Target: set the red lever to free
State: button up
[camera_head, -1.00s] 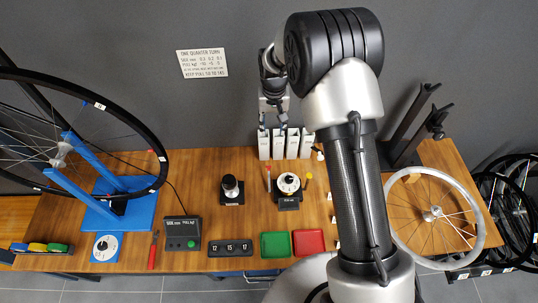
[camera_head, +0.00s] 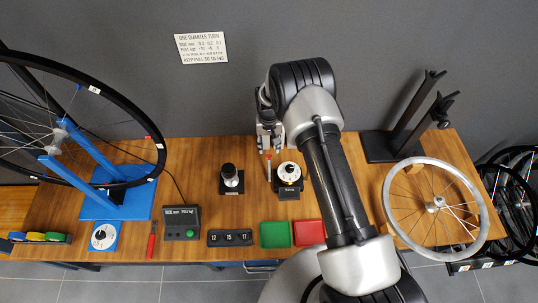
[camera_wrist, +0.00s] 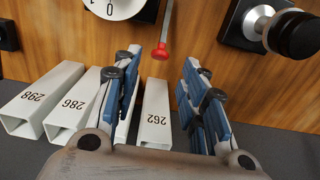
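The red lever (camera_head: 268,170) stands beside the white-dialled unit (camera_head: 289,172), on its left in the head view. In the wrist view its round red knob (camera_wrist: 160,52) ends a thin metal rod, with the white dial (camera_wrist: 112,6) to its left. My gripper (camera_head: 270,150) is just behind the lever, towards the wall. In the wrist view my gripper (camera_wrist: 163,60) is open, its blue-padded fingers apart and empty. The red knob shows in the gap between the fingertips, further off; I see no contact. The lever's marking for free is not readable.
White tubes (camera_wrist: 75,105) marked 298, 286 and 262 lie under the fingers. A black-knobbed unit (camera_head: 231,179) stands left of the lever. Green (camera_head: 275,234) and red (camera_head: 309,232) trays are in front. A blue stand (camera_head: 115,203) holds a wheel at left.

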aim_at(269, 155)
notch_tip(269, 155, down, 6)
jog(key=shift+f+b, duration=0.1)
jog(key=shift+b, duration=0.65)
grip_shut()
dwell(0.3)
